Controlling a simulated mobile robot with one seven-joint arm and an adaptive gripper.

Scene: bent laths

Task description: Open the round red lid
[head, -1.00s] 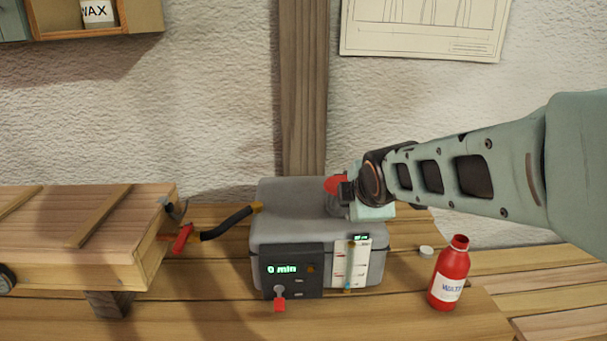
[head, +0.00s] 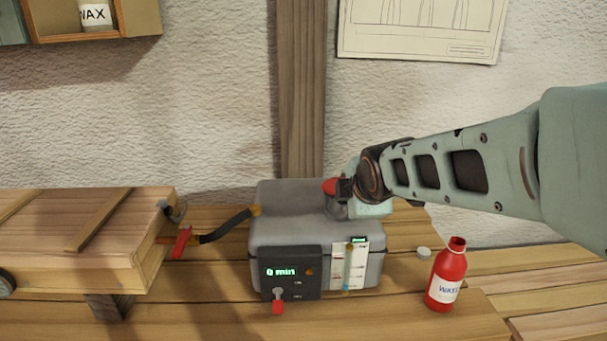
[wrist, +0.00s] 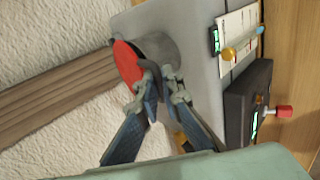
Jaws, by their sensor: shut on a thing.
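The round red lid (head: 331,186) shows at the top of the grey steamer box (head: 285,232), partly hidden by my gripper. In the wrist view the lid (wrist: 128,63) is a red disc standing tilted by the round grey neck (wrist: 160,50). My gripper (wrist: 157,82) is shut at the lid's near edge, with its fingertips close together there. In the head view my gripper (head: 345,190) reaches in from the right, just right of the lid. The fingertips hide where they meet the lid.
A red water bottle (head: 447,275) stands open right of the box, with a small white cap (head: 423,253) beside it. A black hose (head: 228,226) runs left to a wooden chest (head: 80,235). A red-tipped switch (head: 278,303) is on the box's front.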

